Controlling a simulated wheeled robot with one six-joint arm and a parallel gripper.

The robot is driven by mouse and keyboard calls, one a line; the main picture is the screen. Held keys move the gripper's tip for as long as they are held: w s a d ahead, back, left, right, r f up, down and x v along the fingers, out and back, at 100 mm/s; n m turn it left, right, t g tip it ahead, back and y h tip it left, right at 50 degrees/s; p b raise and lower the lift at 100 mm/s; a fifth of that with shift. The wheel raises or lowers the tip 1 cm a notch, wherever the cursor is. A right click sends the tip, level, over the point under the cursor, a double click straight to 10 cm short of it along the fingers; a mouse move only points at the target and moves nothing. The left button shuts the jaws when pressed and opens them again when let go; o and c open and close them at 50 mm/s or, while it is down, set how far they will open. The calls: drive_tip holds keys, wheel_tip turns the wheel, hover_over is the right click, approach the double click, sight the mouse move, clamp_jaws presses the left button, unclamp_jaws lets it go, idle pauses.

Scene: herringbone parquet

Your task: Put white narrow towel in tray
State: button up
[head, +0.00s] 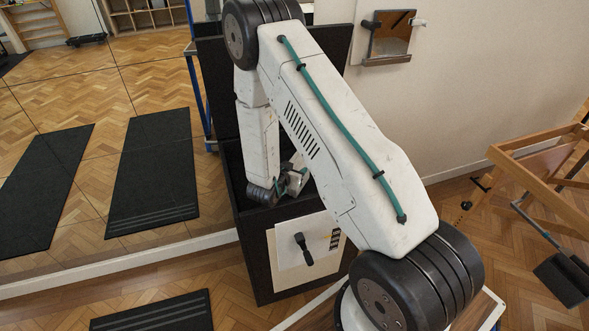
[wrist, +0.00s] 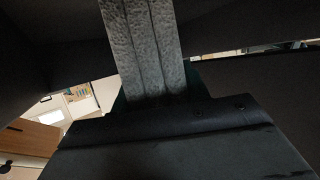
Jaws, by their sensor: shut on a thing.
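My gripper (head: 291,184) is down inside the open top of a tall black box (head: 258,262), mostly hidden by my arm. In the wrist view, a pale grey, textured strip with lengthwise folds (wrist: 146,48) runs down to the dark gripper parts. It looks like the white narrow towel in shadow, and my gripper is shut on it. In the head view the towel cannot be made out. I cannot pick out a tray for certain in either view.
Dark walls close in around the wrist view. Dark mats (head: 155,172) show on the left beyond a low white edge, and another mat (head: 152,312) lies in front. A wooden frame (head: 540,165) stands at the right. A wall-mounted holder (head: 390,38) hangs behind.

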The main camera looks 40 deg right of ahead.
drive_tip(key=shift+f, duration=0.2)
drive_tip(key=o, duration=1.5)
